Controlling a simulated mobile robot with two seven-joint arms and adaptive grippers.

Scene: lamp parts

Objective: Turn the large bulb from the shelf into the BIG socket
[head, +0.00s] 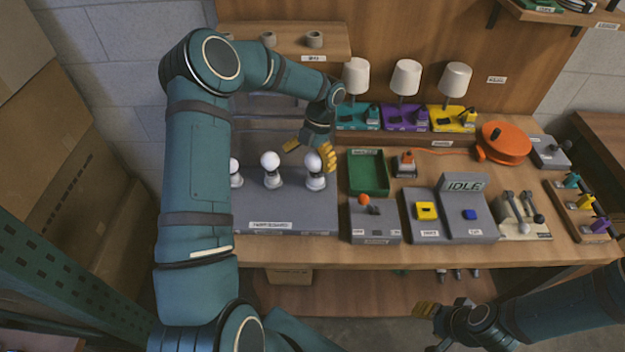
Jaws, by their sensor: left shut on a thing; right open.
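Three white bulbs stand on the grey board (285,218): a left bulb (235,166), a middle bulb (270,160) and a right bulb (314,162). The middle and right ones sit upright in light round sockets; the left one is partly hidden by my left arm. My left gripper (311,152) comes down from above with its orange fingers around the right bulb, shut on it. Which socket is the BIG one is too small to read. My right gripper (432,323) is open and empty, low in front of the table.
A wooden shelf (290,37) at the back left bears small grey holders. Right of the board stand a green tray (368,174), three lamps (405,78) on coloured bases, a grey button console (450,212) and an orange reel (503,143). Cardboard boxes (60,170) fill the left.

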